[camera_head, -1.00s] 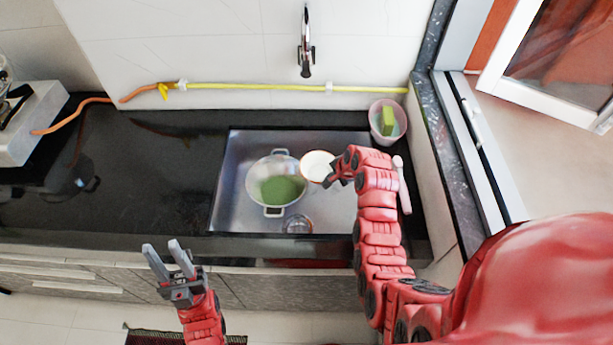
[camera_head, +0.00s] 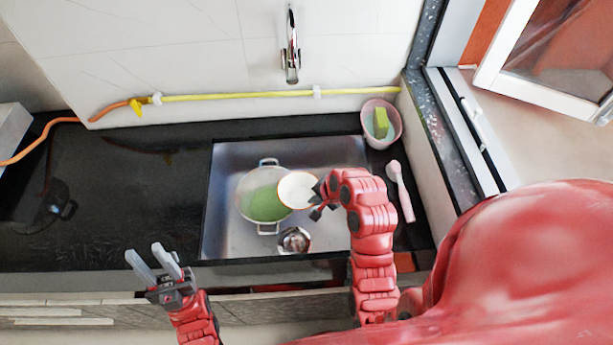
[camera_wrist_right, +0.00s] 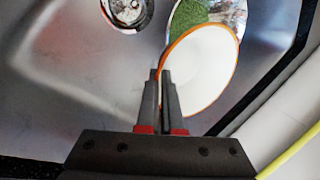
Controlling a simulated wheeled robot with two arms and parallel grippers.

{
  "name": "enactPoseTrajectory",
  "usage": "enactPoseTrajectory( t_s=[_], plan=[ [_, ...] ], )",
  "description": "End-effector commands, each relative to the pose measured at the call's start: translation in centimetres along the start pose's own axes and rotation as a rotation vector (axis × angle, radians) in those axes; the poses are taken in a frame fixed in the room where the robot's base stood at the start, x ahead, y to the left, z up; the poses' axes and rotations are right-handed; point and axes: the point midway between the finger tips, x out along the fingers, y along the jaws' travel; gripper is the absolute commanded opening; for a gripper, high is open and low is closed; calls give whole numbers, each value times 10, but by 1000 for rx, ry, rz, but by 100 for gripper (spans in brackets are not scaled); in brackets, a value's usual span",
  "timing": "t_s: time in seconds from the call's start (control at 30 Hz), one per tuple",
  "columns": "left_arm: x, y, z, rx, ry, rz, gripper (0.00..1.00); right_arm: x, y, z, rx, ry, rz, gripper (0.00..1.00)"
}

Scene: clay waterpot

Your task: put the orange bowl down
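The orange bowl (camera_head: 297,190), white inside with an orange rim, is over the sink and overlaps the right side of the pot in the head view. My right gripper (camera_head: 318,203) is at its right edge. In the right wrist view, the bowl (camera_wrist_right: 205,75) lies at the fingertips of the right gripper (camera_wrist_right: 161,75), whose fingers are nearly together with the rim between them. Whether the bowl touches anything below is unclear. My left gripper (camera_head: 156,258) is open and empty in front of the counter's edge.
A two-handled pot with green contents (camera_head: 262,204) stands in the sink (camera_head: 338,160). A pink container with a sponge (camera_head: 381,124) and a white-and-pink brush (camera_head: 400,190) are to the right. A faucet (camera_head: 291,55) is behind.

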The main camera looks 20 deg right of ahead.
Motion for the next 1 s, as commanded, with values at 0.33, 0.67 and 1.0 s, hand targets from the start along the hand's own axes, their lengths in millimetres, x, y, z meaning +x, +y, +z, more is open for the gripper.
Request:
enactPoseTrajectory(
  t_s=[0.33,0.67,1.0],
  plan=[
    [25,-1,-4,0,0,0,36,24,-44,-49,0,-3,3,0],
    [36,-2,-6,0,0,0,36,44,-69,-79,1,-2,2,0],
    [46,-2,-8,0,0,0,36,58,-65,-81,2,-5,5,0]
  ],
)
